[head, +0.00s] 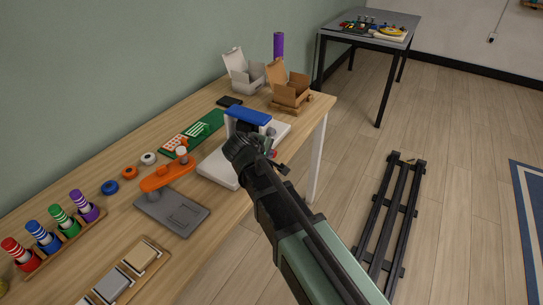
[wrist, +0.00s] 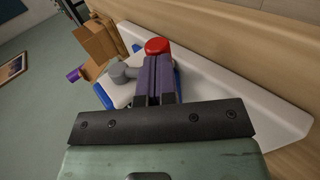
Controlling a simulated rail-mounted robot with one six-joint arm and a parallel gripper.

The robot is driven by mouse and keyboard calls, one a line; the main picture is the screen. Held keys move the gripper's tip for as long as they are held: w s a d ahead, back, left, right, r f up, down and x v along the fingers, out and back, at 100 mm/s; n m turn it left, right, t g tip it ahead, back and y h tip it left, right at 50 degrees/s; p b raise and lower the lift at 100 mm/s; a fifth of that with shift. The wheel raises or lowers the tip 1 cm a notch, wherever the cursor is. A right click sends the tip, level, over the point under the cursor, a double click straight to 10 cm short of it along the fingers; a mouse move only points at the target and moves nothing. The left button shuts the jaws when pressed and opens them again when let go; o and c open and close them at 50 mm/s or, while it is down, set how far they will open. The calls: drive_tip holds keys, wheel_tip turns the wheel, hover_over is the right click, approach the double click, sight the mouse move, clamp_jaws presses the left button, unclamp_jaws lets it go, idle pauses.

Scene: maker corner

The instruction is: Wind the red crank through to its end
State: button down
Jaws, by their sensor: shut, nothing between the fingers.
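The red crank shows in the wrist view as a round red knob (wrist: 157,46), with a grey round hub (wrist: 121,72) to its left, on a white and blue device. My gripper (wrist: 155,62) is shut and empty, its dark fingers pointing at the red knob. The fingertips overlap the near side of the knob in the picture; I cannot tell whether they touch it. In the head view the device shows a blue top (head: 248,115) and a white base (head: 217,170). My arm covers much of its front, and only a speck of red shows there.
An orange lever (head: 167,177) on a grey base stands left of the device. A green board (head: 193,133) lies behind it. Open cardboard boxes (head: 290,88) stand at the table's far end. Several coloured cylinders stand in a wooden rack at left.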

drive_tip(key=shift+w+f+b, duration=0.15)
drive_tip(key=shift+f+b, duration=0.4)
drive_tip(key=shift+f, duration=0.2)
drive_tip(key=s+a+r+p, duration=0.6)
drive_tip(key=s+a, duration=0.1)
drive_tip(key=s, duration=0.3)
drive_tip(key=shift+s+r, duration=0.15)
drive_tip(key=shift+a, duration=0.1)
